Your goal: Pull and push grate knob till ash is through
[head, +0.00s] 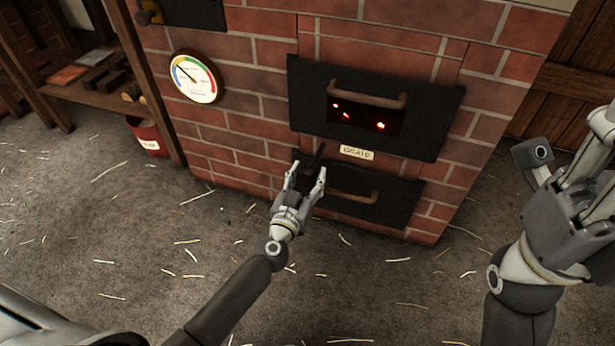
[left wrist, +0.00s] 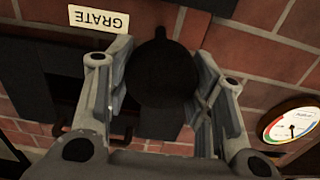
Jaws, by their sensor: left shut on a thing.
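The black grate knob (left wrist: 163,72) sits between the two fingers of my left gripper (head: 307,171) in the left wrist view, with the fingers against its sides. In the head view the gripper largely hides the knob, in front of the brick furnace, left of the GRATE label (head: 357,152). This label also shows upside down in the left wrist view (left wrist: 98,18). Red embers (head: 381,125) glow in the opening of the upper black door (head: 430,120). My right gripper (head: 575,150) is at the right edge, away from the furnace, partly cut off; its fingertips are unclear.
The lower black door (head: 398,200) has a brown bar handle (head: 352,196) just right of my left gripper. A round gauge (head: 195,78) is on the bricks. A red bucket (head: 149,138) stands by the wooden shelf (head: 70,88) at left. The straw-strewn floor is otherwise open.

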